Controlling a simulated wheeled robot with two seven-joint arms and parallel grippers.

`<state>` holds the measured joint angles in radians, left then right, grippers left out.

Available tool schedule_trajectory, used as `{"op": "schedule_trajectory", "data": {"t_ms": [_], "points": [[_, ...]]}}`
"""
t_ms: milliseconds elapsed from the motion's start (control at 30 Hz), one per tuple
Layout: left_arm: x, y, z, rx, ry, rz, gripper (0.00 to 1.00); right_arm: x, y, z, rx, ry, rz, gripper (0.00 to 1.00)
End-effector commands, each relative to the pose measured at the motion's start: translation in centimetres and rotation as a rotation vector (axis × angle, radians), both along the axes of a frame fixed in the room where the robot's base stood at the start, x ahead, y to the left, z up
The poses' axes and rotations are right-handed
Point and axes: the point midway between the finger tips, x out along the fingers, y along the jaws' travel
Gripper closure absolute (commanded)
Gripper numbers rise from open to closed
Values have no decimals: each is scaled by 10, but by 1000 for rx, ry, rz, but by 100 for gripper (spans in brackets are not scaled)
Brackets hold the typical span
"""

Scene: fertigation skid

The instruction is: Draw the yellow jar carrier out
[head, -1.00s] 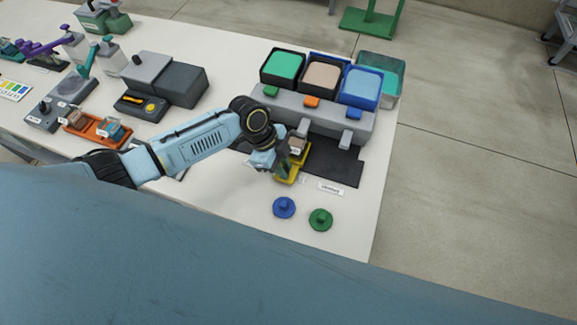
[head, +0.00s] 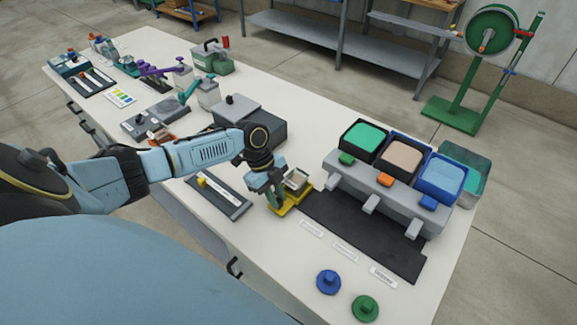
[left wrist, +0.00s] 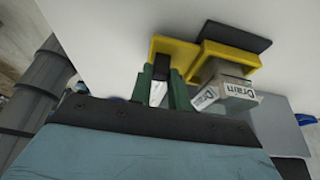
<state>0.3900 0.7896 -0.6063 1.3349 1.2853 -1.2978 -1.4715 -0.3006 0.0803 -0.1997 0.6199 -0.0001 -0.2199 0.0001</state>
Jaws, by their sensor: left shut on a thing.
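The yellow jar carrier (head: 291,205) is at the left end of a dark mat, left of the grey dispenser. It bears a small pale jar (head: 297,180). In the left wrist view the jar (left wrist: 226,90) reads "Drain" and sits tilted in the picture, in the yellow carrier (left wrist: 230,57). My right gripper is not in view.
The grey dispenser (head: 385,197) with green, tan and blue bins stands right of the carrier. The dark mat (head: 365,235) runs along its front. Blue (head: 328,282) and green (head: 364,308) knobs lie at the near edge. A grey strip with a yellow piece (head: 218,195) lies left.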

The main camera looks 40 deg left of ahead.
Motion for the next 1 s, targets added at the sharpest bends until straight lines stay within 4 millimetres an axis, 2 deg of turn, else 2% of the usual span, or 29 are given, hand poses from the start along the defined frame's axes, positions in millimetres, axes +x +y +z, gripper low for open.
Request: {"op": "schedule_trajectory", "data": {"t_ms": [167,500,533,667,1000], "points": [[1,8,0,0,-2,1,100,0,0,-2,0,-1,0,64],[1,10,1,4,-2,3,100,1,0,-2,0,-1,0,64],[1,11,1,5,-2,3,78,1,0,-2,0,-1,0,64],[1,10,1,3,-1,3,61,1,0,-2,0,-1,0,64],[1,9,3,1,-1,0,60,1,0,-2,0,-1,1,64]]}}
